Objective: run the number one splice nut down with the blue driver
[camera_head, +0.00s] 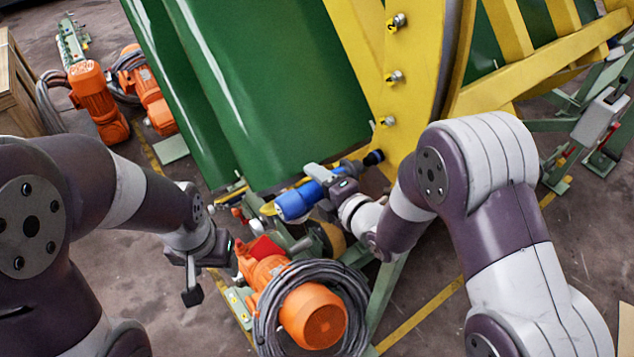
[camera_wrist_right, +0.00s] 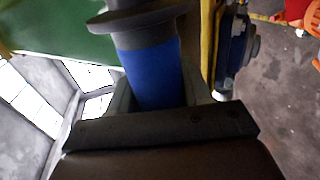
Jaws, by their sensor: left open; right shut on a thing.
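The blue driver (camera_head: 296,203) is held by my right gripper (camera_head: 325,188), which is shut around its body. Its dark nose (camera_head: 373,157) points up and right to the lower part of the yellow flange; whether it touches a nut there cannot be told. In the right wrist view the blue driver body (camera_wrist_right: 150,75) sits between the fingers (camera_wrist_right: 160,92), below a dark collar. Splice nuts (camera_head: 394,77) show along the yellow flange (camera_head: 375,40); which is number one cannot be read. My left gripper (camera_head: 192,280) hangs open and empty, left of an orange motor.
The orange motor (camera_head: 312,315) with coiled grey cable stands just below the driver. The green drum (camera_head: 270,90) fills the upper middle. More orange motors (camera_head: 97,100) and a wooden crate (camera_head: 15,85) stand at the upper left. Floor at lower right is partly clear.

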